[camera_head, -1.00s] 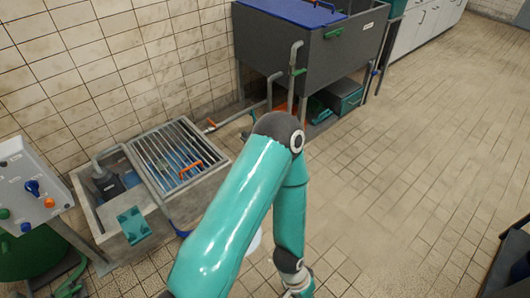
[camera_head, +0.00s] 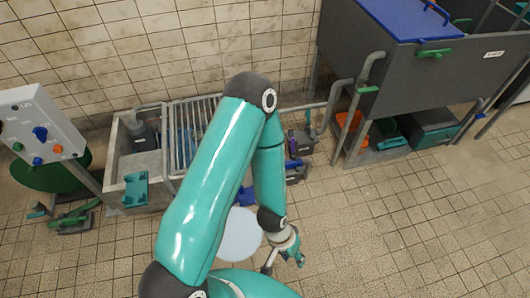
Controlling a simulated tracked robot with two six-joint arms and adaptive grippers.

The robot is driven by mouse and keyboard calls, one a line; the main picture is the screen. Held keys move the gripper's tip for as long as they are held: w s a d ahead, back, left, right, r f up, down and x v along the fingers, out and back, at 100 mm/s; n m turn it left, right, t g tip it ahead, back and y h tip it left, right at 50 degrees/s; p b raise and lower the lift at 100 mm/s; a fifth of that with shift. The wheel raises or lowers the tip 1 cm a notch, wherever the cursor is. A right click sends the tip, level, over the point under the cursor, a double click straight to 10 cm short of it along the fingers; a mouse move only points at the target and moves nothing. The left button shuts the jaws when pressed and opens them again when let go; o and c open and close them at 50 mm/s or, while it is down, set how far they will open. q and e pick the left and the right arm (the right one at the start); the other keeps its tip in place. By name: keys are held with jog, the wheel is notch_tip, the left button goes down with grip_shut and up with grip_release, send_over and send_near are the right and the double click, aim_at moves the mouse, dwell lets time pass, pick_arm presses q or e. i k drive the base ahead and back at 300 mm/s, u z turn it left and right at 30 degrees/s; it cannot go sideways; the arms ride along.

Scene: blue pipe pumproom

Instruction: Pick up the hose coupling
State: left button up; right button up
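My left arm reaches up from the bottom and bends down at its dark elbow. Its gripper (camera_head: 285,264) hangs low over the tiled floor right of a pale round disc (camera_head: 240,236). Its fingers are spread apart, with nothing seen between them. I cannot make out a hose coupling for certain. Part of the floor and the basin is hidden behind my arm. My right gripper is not in view.
A concrete basin (camera_head: 115,193) with a metal grate (camera_head: 181,140) stands at the wall. Left of it is a control panel (camera_head: 38,128) with knobs. A grey tank (camera_head: 400,75) with a blue lid (camera_head: 400,15) stands at the upper right. The floor at right is clear.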

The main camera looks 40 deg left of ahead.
aim_at(290, 164)
jog(key=u, duration=0.45)
jog(key=i, duration=1.15)
jog(key=u, duration=0.65)
jog(key=k, duration=0.65)
jog(key=u, duration=0.3)
jog(key=i, duration=0.75)
jog(key=z, duration=0.1)
